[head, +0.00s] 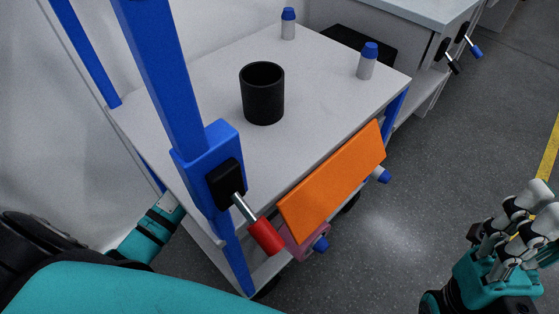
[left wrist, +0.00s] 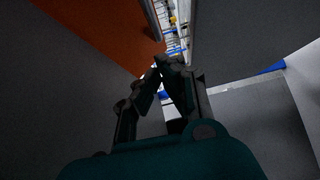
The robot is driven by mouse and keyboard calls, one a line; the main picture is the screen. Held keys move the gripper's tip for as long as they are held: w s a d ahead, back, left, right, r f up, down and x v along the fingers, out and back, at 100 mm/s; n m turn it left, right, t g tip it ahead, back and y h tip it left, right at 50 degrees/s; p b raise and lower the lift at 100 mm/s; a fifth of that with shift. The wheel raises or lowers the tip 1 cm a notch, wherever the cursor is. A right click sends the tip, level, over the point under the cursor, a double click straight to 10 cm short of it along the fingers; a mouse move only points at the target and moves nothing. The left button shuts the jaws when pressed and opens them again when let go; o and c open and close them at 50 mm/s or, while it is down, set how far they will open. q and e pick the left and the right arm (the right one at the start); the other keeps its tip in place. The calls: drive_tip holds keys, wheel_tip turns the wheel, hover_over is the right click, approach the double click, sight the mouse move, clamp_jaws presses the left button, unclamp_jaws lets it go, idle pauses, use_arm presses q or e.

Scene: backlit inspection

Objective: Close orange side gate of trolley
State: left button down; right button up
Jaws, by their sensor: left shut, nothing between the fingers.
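The orange side gate (head: 332,182) hangs tilted outward and down along the trolley's right-hand edge, below the top. In the left wrist view an orange panel (left wrist: 105,28), likely the same gate, fills the upper left. The trolley (head: 195,110) has a pale grey top and blue posts. My left gripper (left wrist: 168,72) is shut and empty, with its fingertips together below and right of the orange panel. In the head view its fingers are hidden behind the trolley. My right gripper (head: 530,210) is at the lower right, clear of the trolley; its finger opening is unclear.
A black cup (head: 263,95) and two blue-capped bottles (head: 288,24) (head: 367,62) stand on the top. A red-handled lever (head: 265,236) sits on the near blue post, close to the gate. Grey floor (head: 420,195) is free to the right. Another bench (head: 400,15) stands behind.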

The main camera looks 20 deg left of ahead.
sight(333, 175)
use_arm(q)
drive_tip(key=shift+s+d, duration=0.25)
drive_tip(key=shift+d, duration=0.35)
drive_tip(key=shift+s+d, duration=0.25)
drive_tip(key=shift+d, duration=0.4)
drive_tip(key=shift+s+d, duration=0.25)
drive_tip(key=shift+d, duration=0.35)
drive_tip(key=shift+s+d+f, duration=0.2)
drive_tip(key=shift+s+d, duration=0.05)
drive_tip(key=shift+d, duration=0.25)
drive_tip(key=shift+a, duration=0.1)
